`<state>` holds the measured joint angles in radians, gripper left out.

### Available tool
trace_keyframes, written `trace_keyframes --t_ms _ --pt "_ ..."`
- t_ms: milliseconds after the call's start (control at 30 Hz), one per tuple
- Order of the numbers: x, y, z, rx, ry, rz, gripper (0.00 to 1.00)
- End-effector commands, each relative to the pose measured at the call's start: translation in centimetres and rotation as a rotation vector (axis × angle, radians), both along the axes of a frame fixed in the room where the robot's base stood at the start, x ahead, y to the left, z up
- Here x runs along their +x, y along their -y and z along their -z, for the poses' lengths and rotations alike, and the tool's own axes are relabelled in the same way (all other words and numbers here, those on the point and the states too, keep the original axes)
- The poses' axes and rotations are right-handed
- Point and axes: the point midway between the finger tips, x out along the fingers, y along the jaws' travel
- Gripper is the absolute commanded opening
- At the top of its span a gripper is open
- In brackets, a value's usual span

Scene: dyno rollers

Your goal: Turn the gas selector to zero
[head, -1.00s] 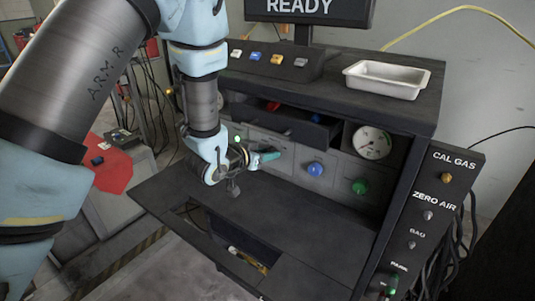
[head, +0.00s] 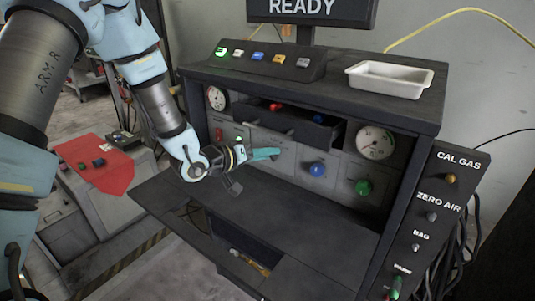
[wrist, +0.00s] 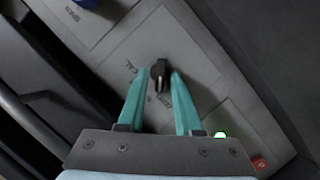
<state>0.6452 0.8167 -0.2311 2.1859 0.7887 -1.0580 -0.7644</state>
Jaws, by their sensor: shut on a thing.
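The gas selector is a small black knob (wrist: 160,74) on a grey panel plate, in the upper middle of the wrist view. Small dark markings surround it; one to its left seems to read CAL, the others are too small or covered. My gripper (wrist: 162,73) has its two teal fingers on either side of the knob, shut on it. The knob's longer black part lies between the fingertips, pointing down in the wrist view. In the head view my gripper (head: 276,153) reaches the cabinet's back panel, left of the blue knob (head: 317,169), and the selector is hidden behind it.
An open drawer (head: 290,131) with red and blue items hangs just above my gripper. A green knob (head: 363,187) and a gauge (head: 376,142) are to the right. The shelf (head: 300,225) below is mostly clear. A side panel (head: 440,195) carries CAL GAS and ZERO AIR labels.

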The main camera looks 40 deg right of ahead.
Motion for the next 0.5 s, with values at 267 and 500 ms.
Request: trace_keyframes --t_ms 267,500 --pt "0.17 -0.10 0.16 -0.028 -0.112 -0.002 0.00" --pt "0.11 -0.08 0.19 -0.037 -0.146 0.000 0.00"
